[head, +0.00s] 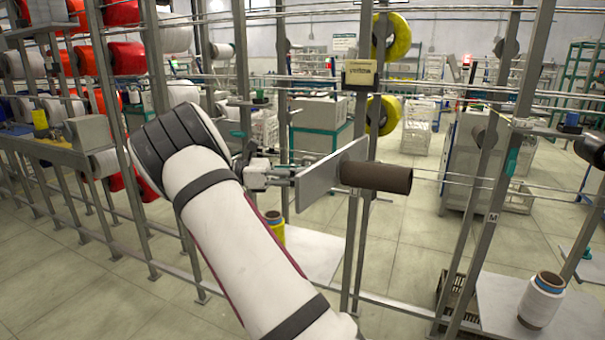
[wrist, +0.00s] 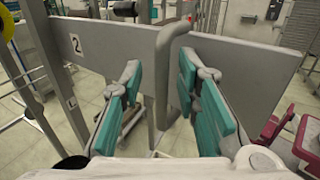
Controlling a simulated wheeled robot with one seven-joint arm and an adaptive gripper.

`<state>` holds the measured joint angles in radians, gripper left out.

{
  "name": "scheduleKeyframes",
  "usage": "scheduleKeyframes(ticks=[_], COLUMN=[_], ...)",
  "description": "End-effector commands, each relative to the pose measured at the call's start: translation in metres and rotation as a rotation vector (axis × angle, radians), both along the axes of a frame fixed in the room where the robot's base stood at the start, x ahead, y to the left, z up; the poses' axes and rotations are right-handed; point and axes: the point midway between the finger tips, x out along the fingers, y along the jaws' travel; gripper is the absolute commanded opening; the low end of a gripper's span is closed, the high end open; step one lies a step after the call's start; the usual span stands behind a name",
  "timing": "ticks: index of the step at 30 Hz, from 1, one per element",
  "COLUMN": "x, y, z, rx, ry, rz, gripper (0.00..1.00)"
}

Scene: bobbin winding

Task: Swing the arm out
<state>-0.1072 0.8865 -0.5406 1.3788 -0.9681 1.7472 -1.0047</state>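A flat grey machine arm (head: 332,172) stands out from the rack post in the head view, with a dark brown tube (head: 378,178) on its far side. In the wrist view a grey plate marked "2" (wrist: 105,45) crosses the top, with a rounded grey bar (wrist: 163,75), apparently a handle, in front. My gripper (wrist: 160,72) is open, its teal-padded fingers on either side of this bar. The right finger is close to the bar; I cannot tell if they touch. In the head view my gripper (head: 258,174) is partly hidden behind my own wrist.
Metal rack posts (head: 357,225) and thin rails surround the machine arm. Red and white bobbins (head: 127,58) fill the rack at left. Yellow spools (head: 391,36) hang behind. A white spool (head: 541,299) stands on a low shelf at right. Open floor (head: 410,225) lies behind.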

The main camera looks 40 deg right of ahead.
Motion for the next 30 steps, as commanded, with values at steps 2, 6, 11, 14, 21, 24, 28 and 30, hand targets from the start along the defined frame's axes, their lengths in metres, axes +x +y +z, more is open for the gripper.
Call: scheduleKeyframes(ticks=[2, 6, 11, 14, 21, 24, 28, 30], x=[0.000, 0.001, 0.012, 0.024, 0.058, 0.069, 0.077, 0.079], y=[0.000, 0.001, 0.012, 0.025, 0.062, 0.074, 0.083, 0.086], z=[0.000, 0.000, 0.000, 0.000, -0.001, -0.001, -0.001, 0.000], rx=[0.000, -0.001, -0.001, -0.003, -0.002, -0.001, -0.001, -0.001], ry=[0.000, -0.001, -0.001, -0.002, -0.002, -0.002, -0.001, -0.001], rz=[-0.001, 0.000, 0.001, 0.002, 0.002, 0.002, 0.001, 0.001], gripper=[0.30, 0.30, 0.30, 0.30, 0.30, 0.30, 0.30, 0.30])
